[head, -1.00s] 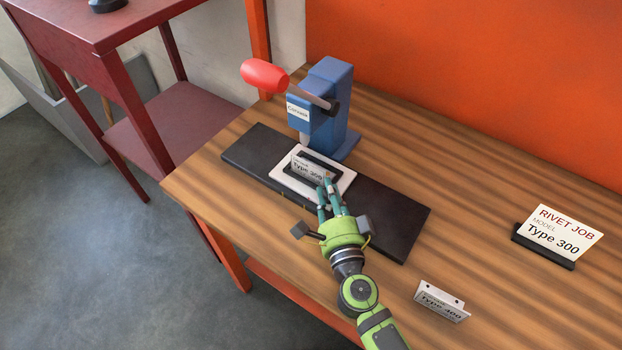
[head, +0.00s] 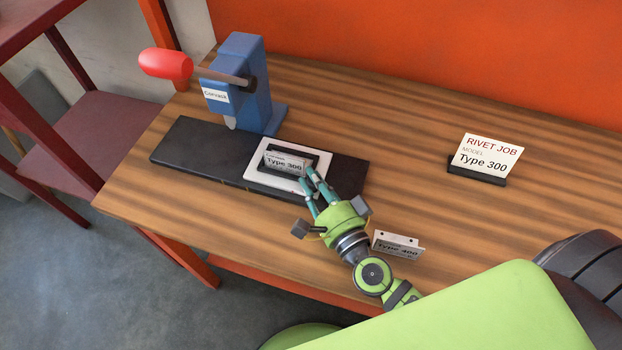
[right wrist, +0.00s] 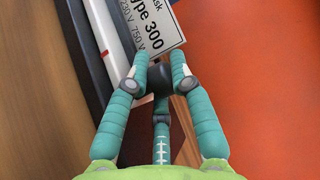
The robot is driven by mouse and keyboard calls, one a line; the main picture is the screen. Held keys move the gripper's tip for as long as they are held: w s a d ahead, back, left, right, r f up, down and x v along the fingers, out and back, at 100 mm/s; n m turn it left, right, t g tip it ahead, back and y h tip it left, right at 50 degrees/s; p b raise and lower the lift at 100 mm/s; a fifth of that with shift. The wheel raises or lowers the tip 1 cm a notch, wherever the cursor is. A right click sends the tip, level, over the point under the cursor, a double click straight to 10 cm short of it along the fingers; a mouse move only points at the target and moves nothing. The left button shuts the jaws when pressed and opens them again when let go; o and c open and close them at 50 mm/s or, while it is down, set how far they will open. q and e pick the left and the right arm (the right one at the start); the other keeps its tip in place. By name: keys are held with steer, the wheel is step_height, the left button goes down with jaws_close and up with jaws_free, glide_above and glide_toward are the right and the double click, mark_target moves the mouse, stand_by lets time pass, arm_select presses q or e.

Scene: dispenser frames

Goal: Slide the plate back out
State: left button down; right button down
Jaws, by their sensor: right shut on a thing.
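A white plate (head: 268,181) with a dark middle lies on the long dark rail (head: 190,150), to the right of the blue press (head: 252,85) and clear of its nose. A silver tag (head: 283,164) marked Type 300 sits in the plate's middle, and it also shows in the right wrist view (right wrist: 150,22). My right gripper (head: 309,179) is at the plate's right front side. Its fingers are closed around a small dark part (right wrist: 158,82) by the plate; their tips partly hide the contact. My left gripper is out of view.
The press has a red handle (head: 166,63) sticking out left. A Type 400 tag (head: 397,244) stands near the table's front edge, close to my right wrist. A Type 300 job sign (head: 486,156) stands at the right. The table (head: 390,150) between rail and sign is bare.

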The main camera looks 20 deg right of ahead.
steer(key=c, duration=1.1)
jaws_free()
steer(key=shift+d+r, duration=0.15)
steer(key=shift+d, duration=0.1)
steer(key=shift+s, duration=0.2)
steer(key=shift+s+f, duration=0.2)
steer(key=shift+s, duration=0.25)
steer(key=s, duration=0.3)
steer(key=s+d, duration=0.1)
steer(key=s, duration=0.3)
steer(key=s+d, duration=0.1)
steer(key=s, duration=0.3)
steer(key=shift+r, duration=0.15)
steer(key=shift+a, duration=0.1)
